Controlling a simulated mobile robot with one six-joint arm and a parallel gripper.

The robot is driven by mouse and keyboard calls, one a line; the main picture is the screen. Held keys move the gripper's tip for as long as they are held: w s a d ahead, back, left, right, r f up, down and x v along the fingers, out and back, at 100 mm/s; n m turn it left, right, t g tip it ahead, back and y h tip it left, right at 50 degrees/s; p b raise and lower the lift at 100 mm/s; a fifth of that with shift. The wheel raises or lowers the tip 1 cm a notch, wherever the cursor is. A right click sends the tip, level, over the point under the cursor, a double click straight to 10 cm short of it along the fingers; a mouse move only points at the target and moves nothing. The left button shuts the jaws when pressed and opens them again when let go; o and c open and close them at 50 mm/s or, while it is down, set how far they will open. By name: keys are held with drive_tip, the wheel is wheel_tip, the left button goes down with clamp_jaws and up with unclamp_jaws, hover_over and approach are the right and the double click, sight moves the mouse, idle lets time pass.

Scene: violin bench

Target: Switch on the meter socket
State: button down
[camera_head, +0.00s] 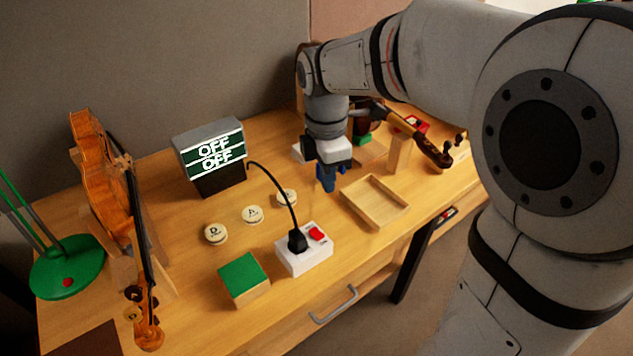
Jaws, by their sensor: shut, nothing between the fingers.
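The meter socket (305,260) is a white block near the front edge of the bench. A red switch (317,234) is on its top at the right, and a black plug (297,240) sits in it at the left. The plug's cable curves back to the meter (212,156), a grey and black box whose screen reads OFF on two lines. My gripper (327,186) points down above the bench, behind and slightly right of the socket and apart from it. Its blue fingers are shut and empty.
A shallow wooden tray (375,202) lies right of my gripper. Several round lettered discs (252,214) and a green-topped block (244,278) lie left of the socket. A violin (98,165) on a stand and a green lamp (68,267) fill the left end. Another violin (425,146) lies at right.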

sight(320, 236)
drive_tip(key=a+n, duration=0.1)
drive_tip(key=w+n, duration=0.1)
drive_tip(key=a+f+n, duration=0.1)
drive_tip(key=shift+w+a+n+g, duration=0.3)
drive_tip(key=shift+a+n, duration=0.05)
drive_tip(key=shift+n, duration=0.05)
drive_tip(key=f, duration=0.4)
drive_tip(key=s+f, duration=0.1)
drive_tip(key=f, duration=0.4)
drive_tip(key=d+f, duration=0.1)
drive_tip(key=f, duration=0.3)
drive_tip(key=shift+s+f+p, duration=0.25)
drive_tip(key=shift+f+p, duration=0.15)
